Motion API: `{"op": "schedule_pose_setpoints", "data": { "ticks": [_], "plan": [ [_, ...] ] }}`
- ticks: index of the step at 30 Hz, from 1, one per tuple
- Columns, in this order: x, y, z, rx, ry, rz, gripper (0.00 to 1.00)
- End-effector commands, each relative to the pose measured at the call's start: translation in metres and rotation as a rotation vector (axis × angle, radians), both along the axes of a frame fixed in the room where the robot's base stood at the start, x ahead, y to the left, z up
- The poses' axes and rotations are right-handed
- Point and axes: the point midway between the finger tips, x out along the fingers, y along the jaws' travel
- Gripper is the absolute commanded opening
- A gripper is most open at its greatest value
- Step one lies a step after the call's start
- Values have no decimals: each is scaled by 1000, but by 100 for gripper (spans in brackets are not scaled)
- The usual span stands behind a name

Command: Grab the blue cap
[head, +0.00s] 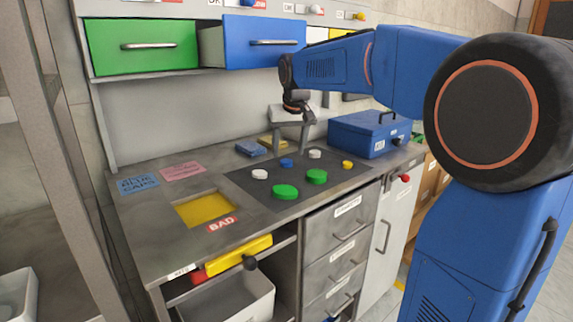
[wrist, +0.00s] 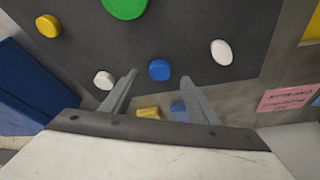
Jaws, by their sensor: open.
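The blue cap (head: 286,163) lies on the dark mat (head: 239,179) on the bench, among other caps. It also shows in the wrist view (wrist: 159,70), just beyond the fingertips and roughly between their lines. My gripper (head: 290,150) is open and empty above the far part of the mat. In the wrist view its two fingers (wrist: 158,80) stand apart with nothing between them. How high the fingertips are above the mat is hard to tell.
White caps (head: 260,174) (head: 315,154), green caps (head: 285,191) (head: 317,176) and a yellow cap (head: 347,165) surround the blue one. A blue box (head: 358,138) stands at the right. A blue drawer (head: 262,42) juts out above. A yellow-bottomed opening (head: 205,208) lies left of the mat.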

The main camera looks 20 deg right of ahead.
Motion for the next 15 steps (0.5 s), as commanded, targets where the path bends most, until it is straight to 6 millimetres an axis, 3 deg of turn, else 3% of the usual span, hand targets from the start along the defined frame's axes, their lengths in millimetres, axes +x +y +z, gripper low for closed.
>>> {"op": "schedule_pose_setpoints", "data": {
  "ticks": [8, 15],
  "plan": [
    [13, -2, -34, 0, 3, 0, 54],
    [15, -2, -38, 0, 0, 0, 54]
  ]
}}
